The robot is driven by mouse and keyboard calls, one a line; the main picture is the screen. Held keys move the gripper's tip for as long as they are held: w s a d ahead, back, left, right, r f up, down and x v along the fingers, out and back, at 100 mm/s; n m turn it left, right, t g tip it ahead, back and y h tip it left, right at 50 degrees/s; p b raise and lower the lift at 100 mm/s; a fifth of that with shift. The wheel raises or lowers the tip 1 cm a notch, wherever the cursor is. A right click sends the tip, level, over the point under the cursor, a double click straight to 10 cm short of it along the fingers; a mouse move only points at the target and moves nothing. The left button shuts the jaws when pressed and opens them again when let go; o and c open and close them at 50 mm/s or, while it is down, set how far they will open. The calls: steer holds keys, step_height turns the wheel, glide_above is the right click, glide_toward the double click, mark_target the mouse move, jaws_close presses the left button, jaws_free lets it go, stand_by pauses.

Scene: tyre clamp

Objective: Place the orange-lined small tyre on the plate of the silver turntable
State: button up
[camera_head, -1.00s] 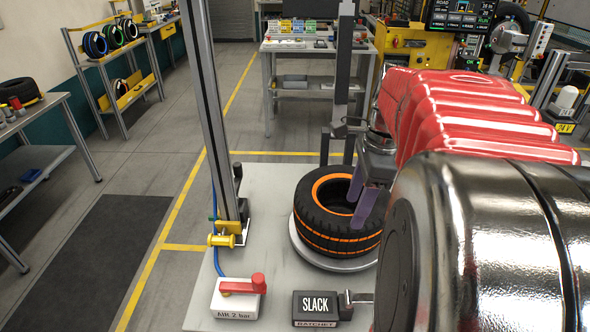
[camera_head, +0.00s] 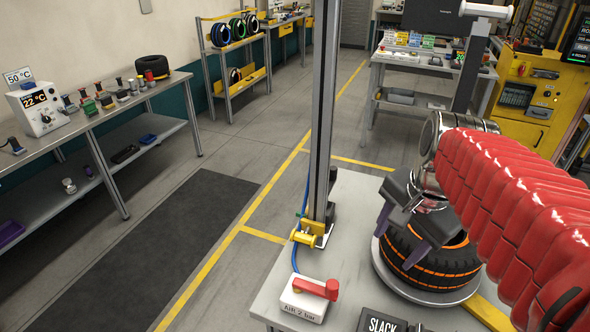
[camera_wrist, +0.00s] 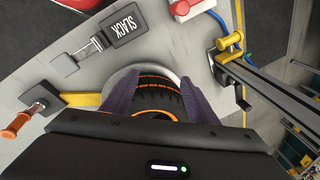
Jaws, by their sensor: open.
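The orange-lined small tyre (camera_head: 432,262) lies flat on the silver turntable's plate (camera_head: 415,291), whose rim shows beneath it. My gripper (camera_head: 400,236) is open, its two purple fingers pointing down over the near left part of the tyre. In the wrist view the gripper (camera_wrist: 158,100) has one finger on each side of a stretch of the tyre's tread (camera_wrist: 158,92). I cannot tell whether the fingers touch it. My red arm and gripper hide the tyre's far right side and part of its hole.
A post (camera_head: 322,120) rises from the table beside the turntable. The AIR 2 bar box (camera_head: 305,302) with its red lever and the SLACK ratchet box (camera_head: 382,322) stand at the near edge. A bench (camera_head: 110,115) with small items and another tyre (camera_head: 152,66) is at left.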

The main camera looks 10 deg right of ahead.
steer(key=s+a+f+n+t, duration=0.1)
steer(key=s+a+n+t, duration=0.2)
steer(key=a+n, duration=0.8)
steer(key=n, duration=0.2)
steer(key=shift+a+f+n, duration=0.3)
steer(key=shift+a+n, duration=0.1)
